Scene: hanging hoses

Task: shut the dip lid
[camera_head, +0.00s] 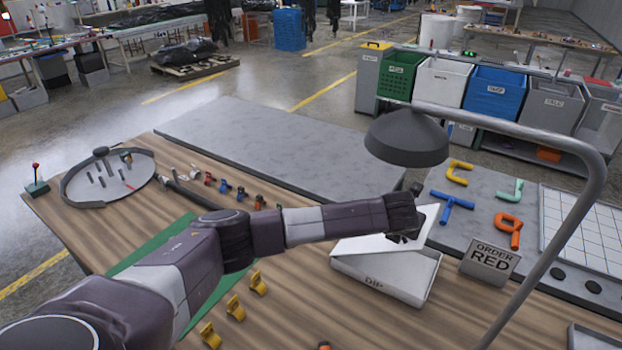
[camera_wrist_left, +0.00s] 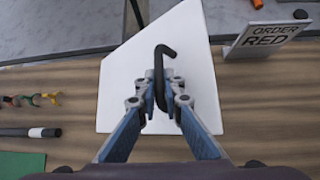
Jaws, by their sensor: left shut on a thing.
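The white box marked DIP (camera_head: 375,285) stands on the wooden table, right of the middle in the head view. Its white lid (camera_head: 427,222) is raised and tilted above the box. My left gripper (camera_head: 405,228) is over the box at the lid. In the left wrist view, its blue fingers (camera_wrist_left: 160,88) are shut on a dark hooked handle (camera_wrist_left: 163,58) in front of the white lid (camera_wrist_left: 192,38). The arm hides part of the lid and box in the head view. My right gripper is not visible.
A sign reading ORDER RED (camera_head: 490,262) stands just right of the box. A lamp with a dark shade (camera_head: 406,137) hangs behind it on a curved pole. Coloured hose pieces lie on the grey mat (camera_head: 470,235). Yellow clips (camera_head: 235,308) sit at the front.

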